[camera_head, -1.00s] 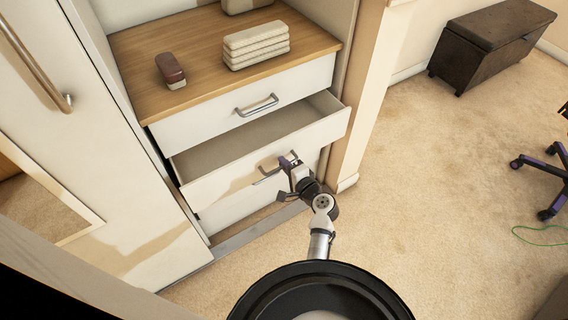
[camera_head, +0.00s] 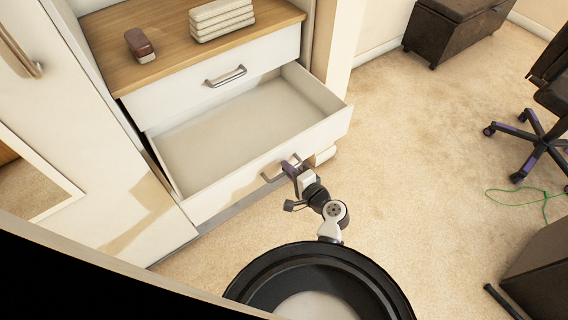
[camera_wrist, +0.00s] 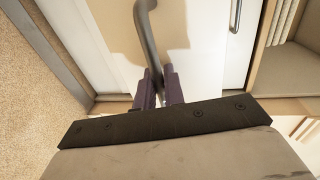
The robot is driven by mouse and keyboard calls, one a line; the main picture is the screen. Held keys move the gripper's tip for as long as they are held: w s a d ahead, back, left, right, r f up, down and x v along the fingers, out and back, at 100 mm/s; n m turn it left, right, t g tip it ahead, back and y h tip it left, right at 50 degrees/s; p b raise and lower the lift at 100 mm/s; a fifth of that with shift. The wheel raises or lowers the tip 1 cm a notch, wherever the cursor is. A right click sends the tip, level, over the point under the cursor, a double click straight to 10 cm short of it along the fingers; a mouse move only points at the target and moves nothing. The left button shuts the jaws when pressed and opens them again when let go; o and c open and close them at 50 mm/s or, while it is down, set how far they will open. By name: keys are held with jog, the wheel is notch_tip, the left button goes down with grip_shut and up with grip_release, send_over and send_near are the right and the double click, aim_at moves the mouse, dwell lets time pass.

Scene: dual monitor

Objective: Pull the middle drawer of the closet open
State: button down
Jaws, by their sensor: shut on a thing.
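The closet's middle drawer (camera_head: 255,158) stands well out of the closet in the head view, and its inside is empty. My gripper (camera_head: 290,168) is at the right part of the drawer's metal handle (camera_head: 270,178). In the wrist view the purple fingers of my gripper (camera_wrist: 160,88) are shut on one end of the handle (camera_wrist: 146,35). The lower front is mostly hidden behind the open drawer.
A stack of folded items (camera_head: 221,20) and a small brown-and-white object (camera_head: 140,46) lie on the wooden top. A white door (camera_head: 70,130) is at left. Carpet (camera_head: 420,150) is open to the right, with an office chair (camera_head: 540,130) and a dark bench (camera_head: 455,30) beyond.

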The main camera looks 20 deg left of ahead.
jog(key=shift+s+d, duration=0.3)
jog(key=shift+d, duration=0.05)
jog(key=c, duration=1.8)
grip_release()
jog(key=shift+c, duration=0.2)
jog(key=shift+d, duration=0.15)
